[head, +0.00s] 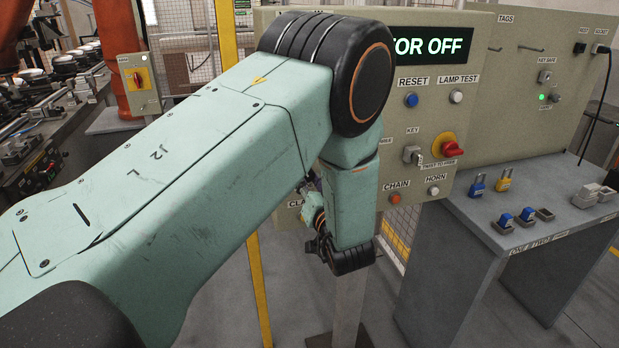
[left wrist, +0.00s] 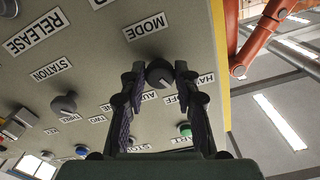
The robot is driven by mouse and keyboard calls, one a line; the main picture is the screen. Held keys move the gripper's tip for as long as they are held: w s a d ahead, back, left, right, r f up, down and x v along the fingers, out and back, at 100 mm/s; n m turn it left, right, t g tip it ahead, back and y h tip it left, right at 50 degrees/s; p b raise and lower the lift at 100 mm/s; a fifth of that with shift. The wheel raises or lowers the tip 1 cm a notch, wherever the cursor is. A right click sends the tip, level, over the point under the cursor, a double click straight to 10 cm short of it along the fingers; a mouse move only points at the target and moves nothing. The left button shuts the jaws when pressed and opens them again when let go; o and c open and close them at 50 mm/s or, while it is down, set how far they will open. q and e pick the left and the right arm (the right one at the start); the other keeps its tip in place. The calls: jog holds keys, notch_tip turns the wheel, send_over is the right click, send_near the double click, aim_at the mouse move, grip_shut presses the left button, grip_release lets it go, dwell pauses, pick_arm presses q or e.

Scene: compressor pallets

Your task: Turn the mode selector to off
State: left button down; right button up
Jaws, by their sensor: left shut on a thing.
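The mode selector (left wrist: 160,73) is a dark round knob under the MODE label on a grey-beige panel (left wrist: 100,60), seen upside down in the left wrist view. My left gripper (left wrist: 159,78) has its two dark fingers on either side of the knob and is shut on it. Position labels, AUTO among them, lie around the knob, partly covered by the fingers. Which way the knob points cannot be told. In the head view my left arm hides the selector and nearly all of the gripper. My right gripper is not in view.
A second dark knob, the STATION selector (left wrist: 65,103), sits nearby. The panel display (head: 432,46) ends in "TOR OFF". A red emergency knob (head: 453,148), a key switch (head: 412,154) and buttons share the panel. A grey bench (head: 470,220) with padlocks stands at right.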

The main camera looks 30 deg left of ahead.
pick_arm(q)
jog(key=m+p, duration=0.1)
jog(key=m, duration=0.3)
jog(key=shift+m+p, duration=0.3)
jog(key=shift+m, duration=0.1)
dwell(0.5)
jog(key=c, duration=1.3)
grip_release()
jog(key=shift+d, duration=0.1)
jog(key=o, duration=0.3)
jog(key=shift+s+d+r, duration=0.1)
jog(key=shift+d+r, duration=0.05)
jog(key=shift+a, duration=0.2)
jog(key=shift+v, duration=3.75)
